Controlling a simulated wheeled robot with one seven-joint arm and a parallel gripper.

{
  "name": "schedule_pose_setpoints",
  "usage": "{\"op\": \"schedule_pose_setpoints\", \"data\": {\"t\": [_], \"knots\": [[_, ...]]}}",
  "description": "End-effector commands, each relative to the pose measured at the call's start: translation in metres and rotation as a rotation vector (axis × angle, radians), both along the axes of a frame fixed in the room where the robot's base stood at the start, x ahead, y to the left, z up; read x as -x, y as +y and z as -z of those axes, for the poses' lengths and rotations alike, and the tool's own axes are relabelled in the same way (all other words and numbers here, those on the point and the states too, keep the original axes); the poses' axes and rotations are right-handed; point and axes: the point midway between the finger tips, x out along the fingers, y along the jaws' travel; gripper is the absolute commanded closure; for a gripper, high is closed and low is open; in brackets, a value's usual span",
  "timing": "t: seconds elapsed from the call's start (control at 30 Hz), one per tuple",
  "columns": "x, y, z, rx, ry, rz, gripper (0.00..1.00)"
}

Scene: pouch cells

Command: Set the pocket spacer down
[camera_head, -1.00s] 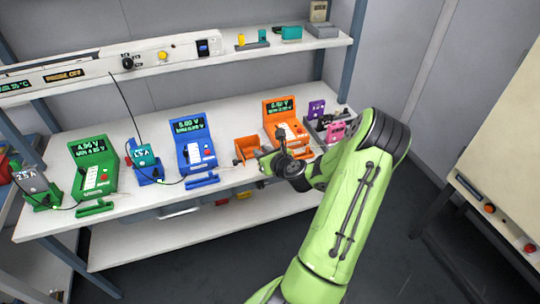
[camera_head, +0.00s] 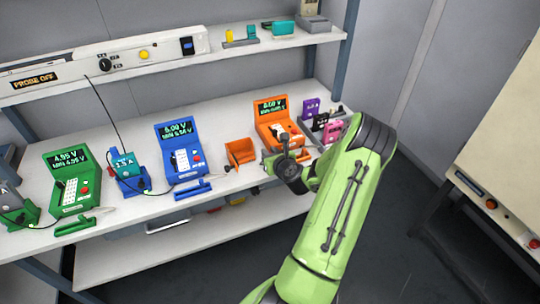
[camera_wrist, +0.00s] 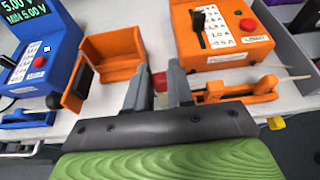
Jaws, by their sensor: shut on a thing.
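My gripper (camera_wrist: 160,90) is shut, its two grey fingers close together above the front of the white bench. The pocket spacer is mostly hidden between the fingers; a small reddish bit shows in the gap, and I cannot tell if it is part of the spacer. An orange open-topped pocket (camera_wrist: 118,68) is just left of the fingers, with a black piece on its left side. It also shows in the head view (camera_head: 239,151), left of my gripper (camera_head: 270,163). The orange tester (camera_wrist: 222,40) stands behind and right of the fingers.
An orange clamp with a lever (camera_wrist: 240,92) lies close right of the fingers. The blue tester (camera_head: 180,155) and green tester (camera_head: 76,185) stand farther left. Purple and pink items (camera_head: 333,131) stand right of the orange tester. A shelf (camera_head: 170,62) runs above the bench.

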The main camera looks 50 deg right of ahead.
Motion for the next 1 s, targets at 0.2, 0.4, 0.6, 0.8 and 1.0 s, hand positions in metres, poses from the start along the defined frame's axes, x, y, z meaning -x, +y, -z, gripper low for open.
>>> {"op": "schedule_pose_setpoints", "data": {"t": [0.2, 0.4, 0.6, 0.8, 1.0], "knots": [[0.000, 0.000, 0.002, -0.001, 0.001, -0.001, 0.70], [0.000, 0.000, 0.002, -0.001, 0.001, -0.001, 0.52], [0.000, 0.000, 0.000, 0.000, 0.000, -0.001, 0.52], [0.028, 0.016, -0.014, -0.005, 0.001, 0.004, 0.52], [0.071, 0.041, -0.034, -0.004, 0.001, 0.005, 0.52]]}}
